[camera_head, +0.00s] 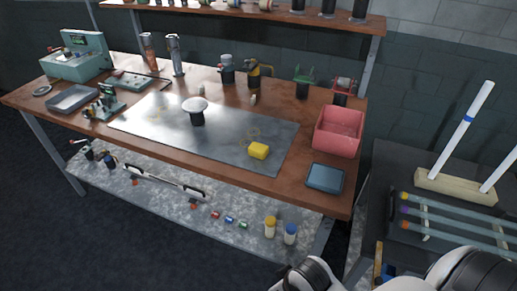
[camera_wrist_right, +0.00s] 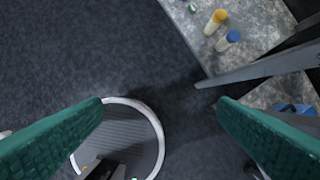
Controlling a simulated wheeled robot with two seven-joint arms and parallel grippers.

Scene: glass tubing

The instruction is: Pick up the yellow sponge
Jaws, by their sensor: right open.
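The yellow sponge (camera_head: 258,151) lies on the right part of the grey metal sheet (camera_head: 215,143) on the wooden workbench, in the head view. Nothing touches it from above. My right gripper shows in the right wrist view as two green fingers (camera_wrist_right: 160,115) spread wide apart, open and empty over the floor. The sponge is not in that view. Part of my right arm (camera_head: 315,272) shows at the bottom right of the head view, low and away from the bench top. My left gripper is not in view.
A pink bin (camera_head: 338,131) and a blue tray (camera_head: 325,178) stand right of the sponge. A white mushroom-shaped object (camera_head: 196,108) stands left of it. A dark side table (camera_head: 450,220) holds glass tubes at the right. Bottles (camera_head: 270,227) stand on the lower shelf.

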